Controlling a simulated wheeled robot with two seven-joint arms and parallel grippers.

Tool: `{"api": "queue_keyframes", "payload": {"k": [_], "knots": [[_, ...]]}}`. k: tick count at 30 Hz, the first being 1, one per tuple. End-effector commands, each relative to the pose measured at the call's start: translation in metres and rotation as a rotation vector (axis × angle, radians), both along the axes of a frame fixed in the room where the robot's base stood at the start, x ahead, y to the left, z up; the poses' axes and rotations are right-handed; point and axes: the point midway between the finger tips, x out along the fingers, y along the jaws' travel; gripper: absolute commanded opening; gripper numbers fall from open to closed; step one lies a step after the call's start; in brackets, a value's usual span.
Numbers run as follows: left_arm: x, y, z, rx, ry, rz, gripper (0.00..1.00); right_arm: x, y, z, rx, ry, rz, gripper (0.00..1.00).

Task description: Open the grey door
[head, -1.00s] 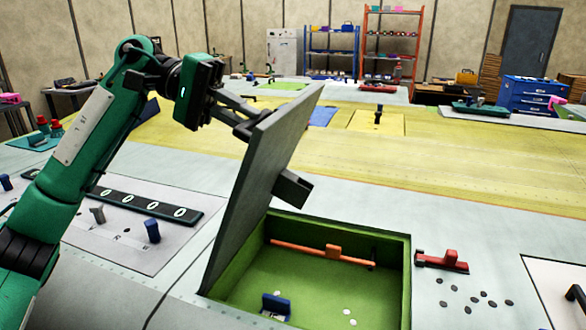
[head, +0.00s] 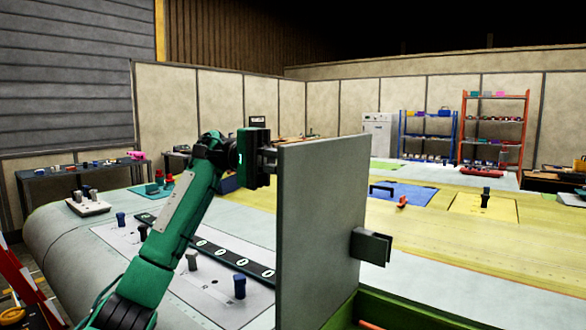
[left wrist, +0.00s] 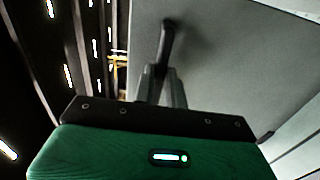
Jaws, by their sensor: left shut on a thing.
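The grey door (head: 318,215) stands raised and close to upright in the head view, at the left edge of the green-lined box opening (head: 385,308). A grey bracket (head: 371,246) sticks out from its right side. My left gripper (left wrist: 162,88) is shut on the door's dark handle (left wrist: 168,42), seen in the left wrist view against the grey door face. In the head view my left gripper (head: 268,157) is at the door's upper left edge, its fingertips mostly hidden by the door. My right gripper does not show.
A panel with blue and grey knobs (head: 240,286) and a black strip (head: 215,252) lie left of the door. A blue mat (head: 400,196) with a black handle lies beyond it on the yellow surface. Shelves (head: 493,130) stand far back.

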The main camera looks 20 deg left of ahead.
Motion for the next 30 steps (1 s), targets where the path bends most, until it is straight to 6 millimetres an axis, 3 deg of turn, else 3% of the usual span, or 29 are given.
{"api": "queue_keyframes", "payload": {"k": [13,14,17,26,30], "knots": [[0.001,0.001,-0.001,-0.003,0.002,0.000,0.00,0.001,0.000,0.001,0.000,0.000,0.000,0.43],[0.001,0.001,-0.001,-0.003,0.002,0.000,0.18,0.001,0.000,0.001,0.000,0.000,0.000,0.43],[0.001,0.001,-0.001,-0.003,0.002,0.000,0.35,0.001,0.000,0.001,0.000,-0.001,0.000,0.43],[0.001,0.003,-0.001,-0.003,0.002,0.001,0.35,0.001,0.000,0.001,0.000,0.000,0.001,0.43],[0.005,0.016,0.000,-0.005,0.001,0.003,0.35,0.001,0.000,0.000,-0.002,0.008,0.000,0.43]]}}
